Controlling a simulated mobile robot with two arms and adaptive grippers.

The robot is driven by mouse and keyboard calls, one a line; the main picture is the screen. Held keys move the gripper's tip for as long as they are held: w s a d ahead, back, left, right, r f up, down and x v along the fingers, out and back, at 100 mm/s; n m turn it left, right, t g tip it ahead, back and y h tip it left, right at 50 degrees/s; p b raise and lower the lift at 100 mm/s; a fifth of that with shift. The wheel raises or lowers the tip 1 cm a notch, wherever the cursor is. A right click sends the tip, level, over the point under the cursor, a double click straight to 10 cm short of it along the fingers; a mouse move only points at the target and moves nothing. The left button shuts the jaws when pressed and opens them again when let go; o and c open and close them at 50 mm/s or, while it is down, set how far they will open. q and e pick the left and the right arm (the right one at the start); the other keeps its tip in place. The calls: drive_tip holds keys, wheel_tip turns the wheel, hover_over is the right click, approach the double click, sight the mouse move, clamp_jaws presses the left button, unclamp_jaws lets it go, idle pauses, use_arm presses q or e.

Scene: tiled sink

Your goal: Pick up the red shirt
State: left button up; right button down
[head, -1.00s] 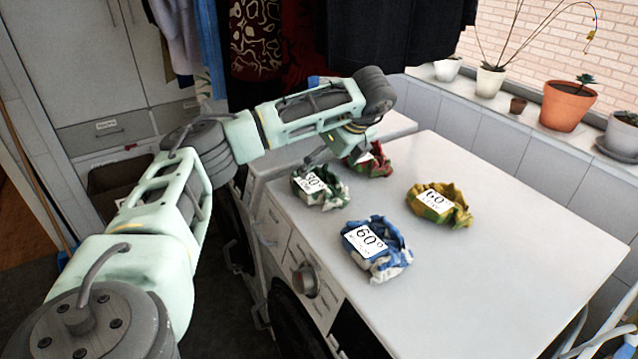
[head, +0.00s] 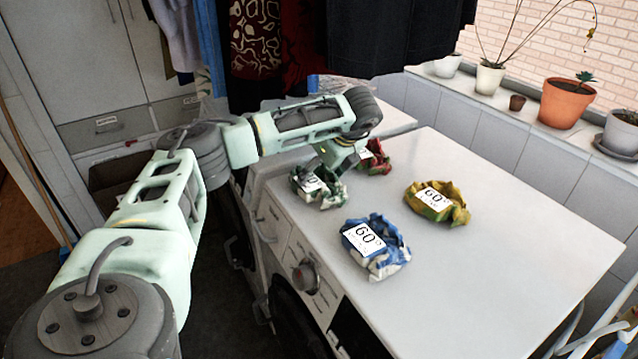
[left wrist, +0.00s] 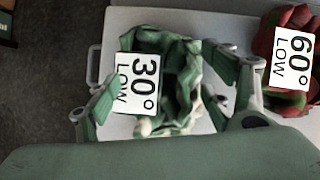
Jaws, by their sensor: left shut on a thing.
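The red shirt (head: 376,158) lies crumpled on the white machine top, partly hidden behind my left gripper in the head view. It also shows at the right edge of the left wrist view (left wrist: 285,101), with a "60° LOW" label, outside the fingers. My left gripper (head: 322,178) is shut on a green-and-white shirt (head: 331,196), not on the red one. In the left wrist view, the green-and-white shirt (left wrist: 183,92) with its "30° LOW" label sits between the two fingers. It appears to be still at the machine top. My right gripper is not in view.
A blue-and-white shirt (head: 377,250) and a yellow shirt (head: 437,203) lie on the white machine top (head: 500,270). Its right part is clear. Dark clothes (head: 395,35) hang above the back. Potted plants (head: 568,102) stand on the ledge.

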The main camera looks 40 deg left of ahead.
use_arm(q)
drive_tip(key=shift+s+f, duration=0.2)
drive_tip(key=c, duration=0.6)
drive_tip(key=shift+c, duration=0.2)
